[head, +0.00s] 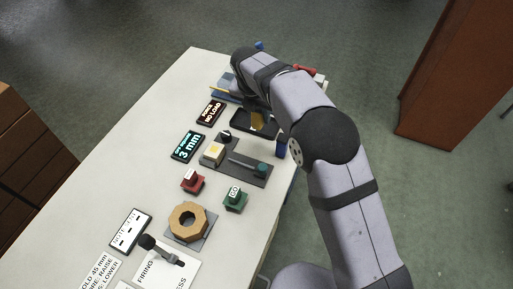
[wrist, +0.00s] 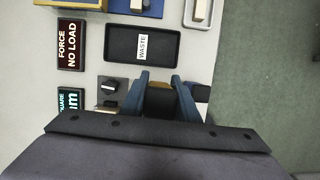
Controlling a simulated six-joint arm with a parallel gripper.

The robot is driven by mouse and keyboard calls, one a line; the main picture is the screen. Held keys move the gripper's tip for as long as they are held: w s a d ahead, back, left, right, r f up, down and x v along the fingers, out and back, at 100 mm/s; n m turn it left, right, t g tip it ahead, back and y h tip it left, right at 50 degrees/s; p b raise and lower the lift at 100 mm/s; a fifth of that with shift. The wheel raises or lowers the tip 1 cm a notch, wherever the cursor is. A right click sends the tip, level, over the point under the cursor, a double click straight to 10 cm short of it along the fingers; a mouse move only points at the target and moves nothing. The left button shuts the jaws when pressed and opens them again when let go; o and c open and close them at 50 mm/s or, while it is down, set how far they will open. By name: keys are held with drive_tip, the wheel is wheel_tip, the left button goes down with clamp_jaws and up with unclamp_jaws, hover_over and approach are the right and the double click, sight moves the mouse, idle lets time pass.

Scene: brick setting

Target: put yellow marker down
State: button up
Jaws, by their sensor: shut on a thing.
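My gripper (wrist: 162,92) is shut, with its blue fingers on either side of a thing in the wrist view. A small tan-yellow part of it, which I take as the yellow marker (wrist: 158,85), shows between the fingers above a dark part. The rest is hidden. The black tray (wrist: 115,53), labelled WASTE, lies just beyond the fingers in the wrist view. Nothing but its label shows in it.
Red (head: 192,182) and green (head: 235,198) buttons, a wooden ring (head: 188,222) and display signs stand nearer. The table's right edge is close beside my gripper. The table's left strip is clear.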

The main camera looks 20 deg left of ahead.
sight(255, 122)
drive_tip(key=shift+a, duration=0.3)
drive_tip(key=shift+f+p, duration=0.75)
drive_tip(key=shift+f, duration=4.2)
drive_tip(key=shift+f, duration=0.1)
drive_tip(key=o, duration=0.8)
drive_tip(key=shift+o, duration=0.2)
drive_tip(key=shift+d, duration=0.1)
drive_tip(key=b+v, duration=0.1)
drive_tip(key=v, duration=1.1)
drive_tip(key=shift+s, duration=0.1)
drive_tip(key=shift+d, duration=0.1)
